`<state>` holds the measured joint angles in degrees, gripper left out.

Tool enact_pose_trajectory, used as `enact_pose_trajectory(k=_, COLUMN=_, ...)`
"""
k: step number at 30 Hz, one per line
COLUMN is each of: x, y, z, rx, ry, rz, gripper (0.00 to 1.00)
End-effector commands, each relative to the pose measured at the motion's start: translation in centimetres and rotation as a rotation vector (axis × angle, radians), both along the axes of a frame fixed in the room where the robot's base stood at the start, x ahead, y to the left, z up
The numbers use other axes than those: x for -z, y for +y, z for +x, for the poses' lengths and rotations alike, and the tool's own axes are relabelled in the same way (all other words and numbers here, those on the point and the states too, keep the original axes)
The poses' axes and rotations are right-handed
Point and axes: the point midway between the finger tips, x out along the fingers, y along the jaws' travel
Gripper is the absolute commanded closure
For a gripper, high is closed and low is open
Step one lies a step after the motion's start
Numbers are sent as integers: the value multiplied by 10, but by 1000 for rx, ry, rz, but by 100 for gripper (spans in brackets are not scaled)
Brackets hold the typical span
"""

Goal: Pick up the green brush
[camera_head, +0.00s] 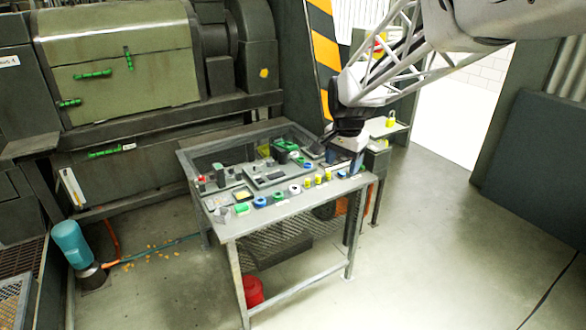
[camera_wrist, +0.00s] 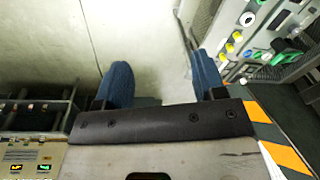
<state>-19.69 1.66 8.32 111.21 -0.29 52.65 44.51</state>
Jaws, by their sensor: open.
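Several small green items lie on the metal table (camera_head: 290,209) in the head view. One green item (camera_head: 284,146) is at the back, and a green block-like item (camera_head: 241,208) is at the front left. They are too small for me to tell which is the brush. My gripper (camera_head: 344,160) is over the table's right end, with its blue fingers pointing down. In the wrist view my gripper (camera_wrist: 162,78) is open, its blue fingers wide apart with only floor between them. A green item (camera_wrist: 290,57) shows there on the table at far right.
A grey tray (camera_head: 262,184) and several small coloured parts crowd the tabletop. A large green-grey machine (camera_head: 120,70) stands behind at left. A red container (camera_head: 254,291) is under the table. A teal motor (camera_head: 72,243) stands at left. The floor to the right is clear.

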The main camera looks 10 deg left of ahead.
Motion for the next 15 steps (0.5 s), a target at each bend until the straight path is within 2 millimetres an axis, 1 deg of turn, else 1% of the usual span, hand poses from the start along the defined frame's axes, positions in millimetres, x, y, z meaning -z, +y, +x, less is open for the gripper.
enact_pose_trajectory(k=1, x=7, y=13, z=9, rx=8, ry=6, rz=0, gripper=36)
enact_pose_trajectory(k=6, x=27, y=51, z=37, rx=48, ry=20, rz=3, gripper=36)
enact_pose_trajectory(k=14, x=64, y=114, z=73, rx=113, ry=42, rz=5, gripper=36)
enact_pose_trajectory(k=15, x=70, y=125, z=78, rx=122, ry=45, rz=5, gripper=36)
